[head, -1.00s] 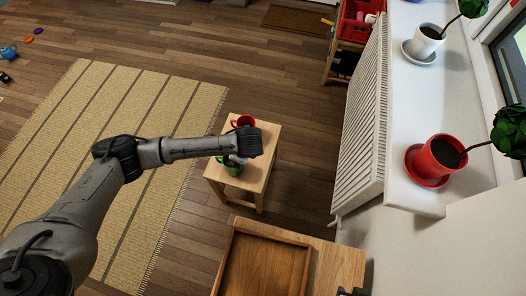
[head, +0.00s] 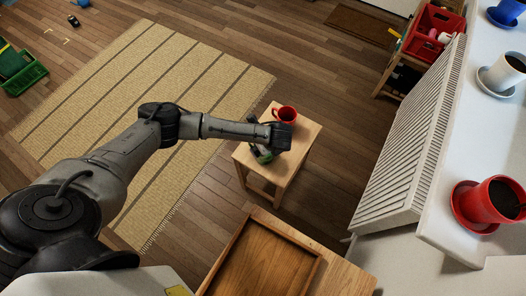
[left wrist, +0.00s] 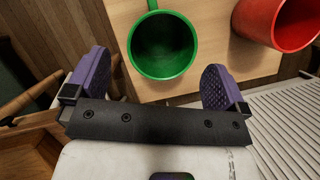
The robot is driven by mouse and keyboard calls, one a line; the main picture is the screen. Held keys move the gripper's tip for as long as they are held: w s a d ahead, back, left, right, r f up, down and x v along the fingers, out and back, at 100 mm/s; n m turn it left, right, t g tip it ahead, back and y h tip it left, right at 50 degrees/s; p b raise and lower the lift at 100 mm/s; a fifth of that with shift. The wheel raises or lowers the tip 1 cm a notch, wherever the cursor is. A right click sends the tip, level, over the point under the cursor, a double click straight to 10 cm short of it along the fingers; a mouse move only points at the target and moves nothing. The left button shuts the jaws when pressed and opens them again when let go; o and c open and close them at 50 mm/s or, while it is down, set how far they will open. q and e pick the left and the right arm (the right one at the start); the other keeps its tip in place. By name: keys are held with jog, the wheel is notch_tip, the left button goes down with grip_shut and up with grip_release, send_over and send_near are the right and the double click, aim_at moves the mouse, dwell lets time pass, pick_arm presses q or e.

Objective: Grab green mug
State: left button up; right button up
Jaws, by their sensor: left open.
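The green mug (left wrist: 162,45) stands on a small wooden table (head: 301,143). In the left wrist view I look down into it, and its handle points to the top edge. In the head view my left arm's end hides most of it, and a bit of green (head: 264,158) shows. My left gripper (left wrist: 157,62) is open, with purple pads on both sides of the mug's near rim. My right gripper is out of view.
A wooden tray (head: 262,258) lies on a nearer wooden surface. A striped rug (head: 130,95) covers the floor at left. A red crate (head: 433,30) stands at the back.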

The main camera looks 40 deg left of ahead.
aim_at(266, 159)
pick_arm(q)
jog(key=b+x, duration=0.3)
jog(key=x, duration=0.1)
jog(key=shift+w+f, duration=0.25)
jog(key=shift+f, duration=0.15)
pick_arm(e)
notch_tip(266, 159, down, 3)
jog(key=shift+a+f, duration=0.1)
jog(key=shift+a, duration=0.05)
pick_arm(q)
jog(key=shift+a+f, duration=0.3)
jog(key=shift+f, duration=0.15)
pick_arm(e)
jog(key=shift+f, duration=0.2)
pick_arm(q)
jog(key=c, duration=0.9)
jog(key=shift+r, duration=0.1)
jog(key=shift+c, duration=0.5)
jog(key=shift+r, duration=0.1)
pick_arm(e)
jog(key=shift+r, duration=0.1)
